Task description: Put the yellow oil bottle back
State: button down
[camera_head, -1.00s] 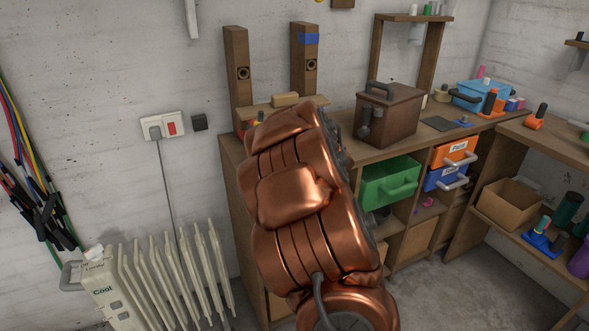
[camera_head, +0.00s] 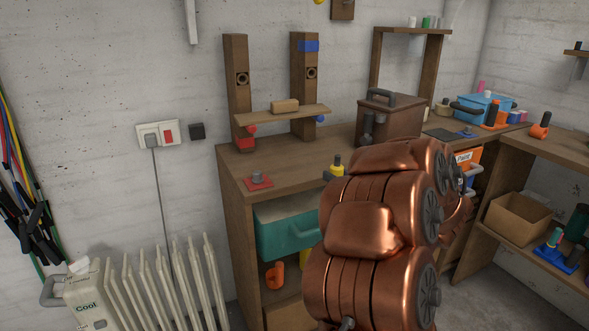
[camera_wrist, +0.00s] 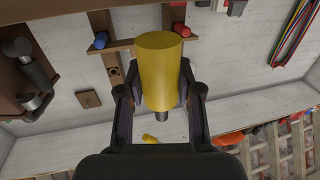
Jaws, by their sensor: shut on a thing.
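The yellow oil bottle (camera_wrist: 165,70) is a plain yellow cylinder with a dark nozzle. In the wrist view it sits between the two dark fingers of my gripper (camera_wrist: 159,78), which is shut on it. In the head view the bottle's yellow body (camera_head: 337,170) and dark top show upright just left of my copper arm, over the bench (camera_head: 290,174). My arm hides most of the gripper there. I cannot tell whether the bottle touches the bench top.
A red base with a grey knob (camera_head: 258,182) stands on the bench's left end. Behind are two wooden posts with a small shelf (camera_head: 285,114) and a brown toolbox (camera_head: 390,118). A teal drawer (camera_head: 285,232) lies below. A radiator (camera_head: 150,290) stands left.

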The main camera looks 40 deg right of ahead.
jog(key=w, duration=0.6)
jog(key=w+d, duration=0.1)
jog(key=w, duration=0.5)
jog(key=w+d+b, duration=0.1)
jog(key=w, duration=0.4)
jog(key=shift+w+f, duration=0.1)
jog(key=shift+w, duration=0.3)
jog(key=shift+s+f, duration=0.15)
jog(key=shift+f, duration=0.1)
jog(key=shift+f, duration=0.15)
jog(key=c, duration=0.8)
grip_release()
jog(key=shift+o, duration=0.2)
jog(key=shift+s, duration=0.15)
jog(key=s+a, duration=0.1)
jog(key=s, duration=1)
jog(key=shift+s+a, duration=0.2)
jog(key=shift+s, duration=0.15)
